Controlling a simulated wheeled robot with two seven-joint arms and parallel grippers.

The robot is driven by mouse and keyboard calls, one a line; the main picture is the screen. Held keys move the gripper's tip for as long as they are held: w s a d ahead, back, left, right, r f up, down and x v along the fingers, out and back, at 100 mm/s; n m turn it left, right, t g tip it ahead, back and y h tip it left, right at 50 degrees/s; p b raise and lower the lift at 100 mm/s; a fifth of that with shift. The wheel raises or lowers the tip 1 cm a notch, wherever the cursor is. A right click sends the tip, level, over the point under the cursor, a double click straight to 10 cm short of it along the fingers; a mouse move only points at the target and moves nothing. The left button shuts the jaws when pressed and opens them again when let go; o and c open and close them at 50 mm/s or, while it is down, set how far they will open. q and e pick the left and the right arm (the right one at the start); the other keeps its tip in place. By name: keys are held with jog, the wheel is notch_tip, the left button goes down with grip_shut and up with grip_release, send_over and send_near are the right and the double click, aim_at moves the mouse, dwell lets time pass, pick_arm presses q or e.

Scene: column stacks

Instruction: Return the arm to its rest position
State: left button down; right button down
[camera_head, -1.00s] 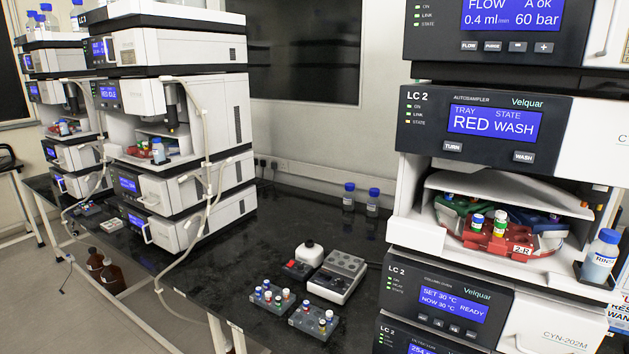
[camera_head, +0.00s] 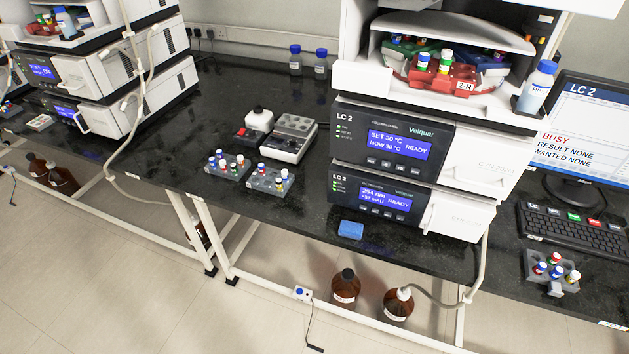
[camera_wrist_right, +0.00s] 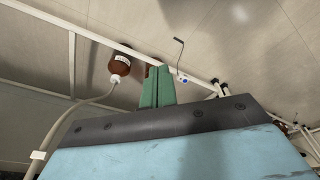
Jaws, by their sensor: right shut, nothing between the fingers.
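My right gripper (camera_wrist_right: 157,84) shows in the right wrist view as two green fingers pressed together. They are shut with nothing between them. The broad teal and dark grey part below them is my own gripper body. The fingers appear against the floor and a brown bottle (camera_wrist_right: 119,65) with a white cap, and I see no contact with anything. Neither gripper nor arm shows in the head view. My left gripper is out of view.
The dark bench (camera_head: 300,208) carries the LC 2 stack (camera_head: 380,140), vial racks (camera_head: 227,165), a blue sponge-like block (camera_head: 351,229), a keyboard (camera_head: 575,230) and a monitor (camera_head: 570,140). Brown bottles (camera_head: 346,287) stand on the floor below the bench.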

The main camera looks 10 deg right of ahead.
jog(key=s+d+f+g+b, duration=0.1)
jog(key=s+d+f+b, duration=0.1)
jog(key=s+f, duration=1.4)
jog(key=shift+s+d+f, duration=0.15)
jog(key=shift+d+f, duration=0.1)
jog(key=shift+d, duration=0.2)
